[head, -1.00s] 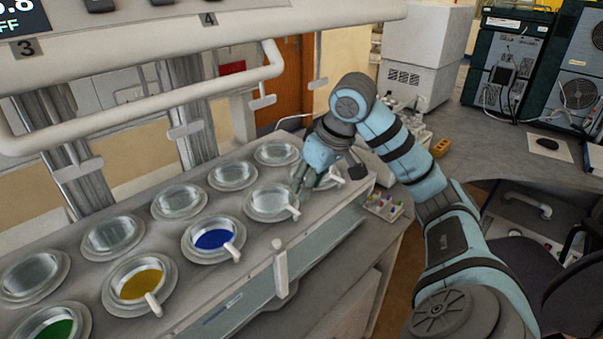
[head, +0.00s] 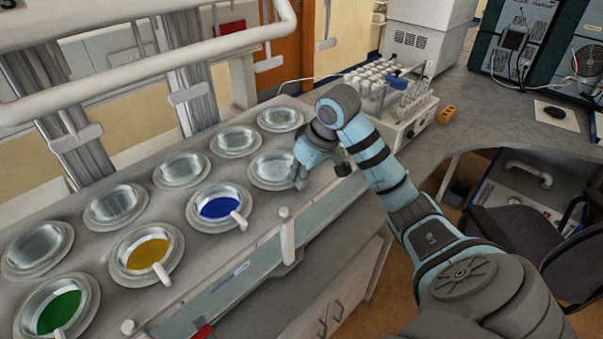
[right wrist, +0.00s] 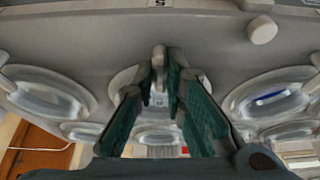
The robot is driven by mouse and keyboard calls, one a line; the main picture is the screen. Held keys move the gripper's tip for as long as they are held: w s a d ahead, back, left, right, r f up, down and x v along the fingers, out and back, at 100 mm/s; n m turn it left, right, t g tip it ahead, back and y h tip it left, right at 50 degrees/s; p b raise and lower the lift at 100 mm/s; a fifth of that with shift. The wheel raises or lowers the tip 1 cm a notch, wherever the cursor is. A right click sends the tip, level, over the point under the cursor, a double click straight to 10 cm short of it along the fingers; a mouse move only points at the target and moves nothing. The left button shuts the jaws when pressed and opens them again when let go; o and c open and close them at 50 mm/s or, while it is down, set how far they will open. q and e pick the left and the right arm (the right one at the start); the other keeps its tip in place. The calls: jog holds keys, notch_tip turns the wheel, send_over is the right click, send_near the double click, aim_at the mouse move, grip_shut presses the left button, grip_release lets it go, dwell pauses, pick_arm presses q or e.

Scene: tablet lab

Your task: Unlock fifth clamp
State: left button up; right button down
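The clear fifth vessel (head: 270,168) stands to the right of the blue one in the front row, and it also shows in the right wrist view (right wrist: 157,136). My right gripper (head: 299,184) is at its front right rim and hides most of its clamp. In the right wrist view, a pale clamp handle (right wrist: 159,62) stands between the fingertips of my right gripper (right wrist: 160,75), under a label "5" (right wrist: 160,3). The fingers are apart on both sides of the handle; whether they touch it is unclear. My left gripper is out of view.
Blue (head: 217,207), yellow (head: 147,252) and green (head: 57,311) vessels with pale clamps stand to the left. A row of clear vessels is behind. A white rail (head: 150,70) crosses above. A tube rack (head: 400,117) stands on the bench behind my right arm.

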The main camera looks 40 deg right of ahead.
jog(key=shift+n, duration=0.4)
jog(key=n+y, duration=0.2)
jog(key=n, duration=0.2)
jog(key=shift+r+n, duration=0.1)
jog(key=shift+n, duration=0.2)
jog(key=n+g, duration=0.1)
jog(key=n, duration=0.1)
jog(key=n+y, duration=0.1)
jog(key=n, duration=0.1)
jog(key=shift+a+n+g, duration=0.1)
jog(key=shift+n+g, duration=0.3)
jog(key=c, duration=1.7)
grip_release()
jog(key=shift+o, duration=0.2)
jog(key=shift+s+y, duration=0.1)
jog(key=shift+y, duration=0.2)
